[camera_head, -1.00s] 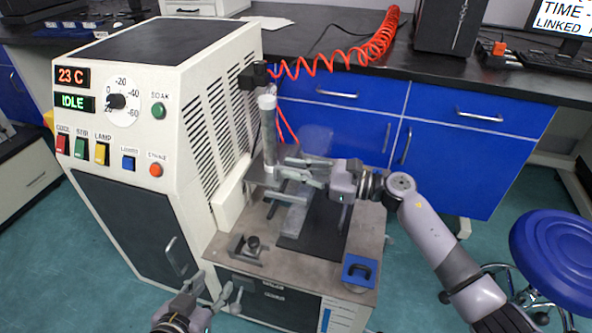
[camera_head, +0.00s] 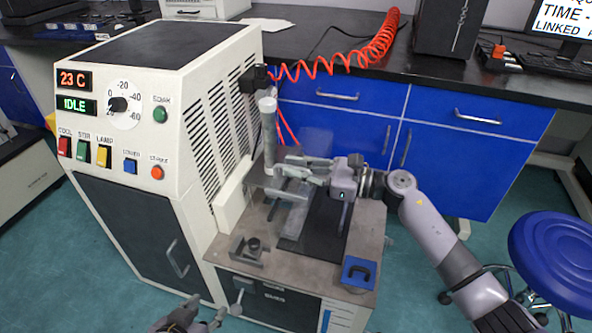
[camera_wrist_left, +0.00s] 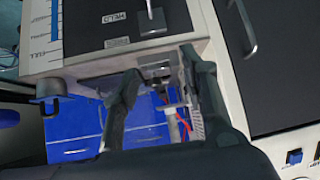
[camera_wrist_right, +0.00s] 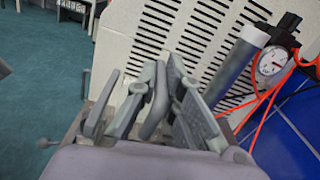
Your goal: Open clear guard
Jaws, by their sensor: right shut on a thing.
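The clear guard (camera_head: 316,143) is a faint see-through panel at the front of the cream machine, above the metal worktop. Its outline is hard to make out, and my right gripper covers part of it. My right gripper (camera_head: 304,170) reaches in from the right and is shut on a grey bar, which looks like the guard's handle. In the right wrist view the grey bar (camera_wrist_right: 155,105) lies between the fingers. My left gripper (camera_head: 203,316) is low at the bottom edge, away from the guard. In the left wrist view its fingers (camera_wrist_left: 162,100) are apart with nothing held between them.
A grey upright cylinder (camera_head: 268,125) stands beside the right gripper. An orange coiled hose (camera_head: 345,55) runs behind. A blue stool (camera_head: 555,250) stands right.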

